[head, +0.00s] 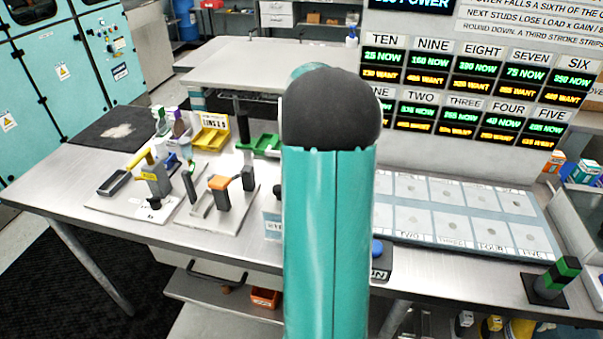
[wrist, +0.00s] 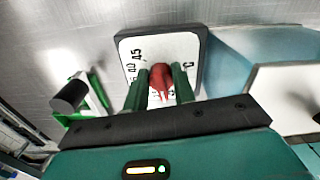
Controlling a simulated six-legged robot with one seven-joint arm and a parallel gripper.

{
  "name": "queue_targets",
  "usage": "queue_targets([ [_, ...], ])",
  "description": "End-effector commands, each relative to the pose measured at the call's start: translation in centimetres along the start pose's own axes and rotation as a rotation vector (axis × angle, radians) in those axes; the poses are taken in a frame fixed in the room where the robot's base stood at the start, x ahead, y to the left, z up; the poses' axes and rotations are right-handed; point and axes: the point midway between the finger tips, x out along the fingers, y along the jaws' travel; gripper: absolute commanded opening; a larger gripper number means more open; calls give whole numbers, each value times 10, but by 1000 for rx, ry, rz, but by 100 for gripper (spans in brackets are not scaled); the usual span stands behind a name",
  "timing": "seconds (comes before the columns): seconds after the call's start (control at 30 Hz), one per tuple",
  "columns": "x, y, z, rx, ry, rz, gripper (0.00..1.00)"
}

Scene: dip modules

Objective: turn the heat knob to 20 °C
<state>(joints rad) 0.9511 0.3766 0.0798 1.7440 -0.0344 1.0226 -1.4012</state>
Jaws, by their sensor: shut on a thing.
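The heat knob (wrist: 161,82) is red and tapered. In the wrist view it sits in front of a white dial plate (wrist: 195,42) with a dark edge. The numbers 45 and 40 show at the plate's left, and °C at its right; 20 cannot be made out. My gripper (wrist: 160,73) has its two green fingers on either side of the knob, shut on it. In the head view my arm blocks the middle, and the knob, dial and gripper do not show.
The steel bench (head: 262,226) carries a board with upright tools (head: 195,222) and a yellow bin (head: 210,139) left of my arm. A labelled pad tray (head: 460,247) and a blue button (head: 377,249) are to the right. A dark cylinder (wrist: 68,97) stands left of the dial.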

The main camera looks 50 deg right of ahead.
Motion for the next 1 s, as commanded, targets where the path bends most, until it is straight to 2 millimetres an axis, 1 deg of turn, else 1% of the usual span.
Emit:
queue_targets([
  [0.1, -1, 1, 0, -60, 0, 2, 3],
  [0.3, -1, 1, 0, -122, 0, 2, 3],
  [0.8, -1, 2, 0, -143, 0, 3, 3],
  [0.83, -1, 2, 0, -143, 0, 3, 30],
  [0.9, -1, 2, 0, -143, 0, 3, 44],
  [0.93, -1, 1, 0, -142, 0, 2, 48],
  [1.0, -1, 1, 0, -142, 0, 2, 48],
])
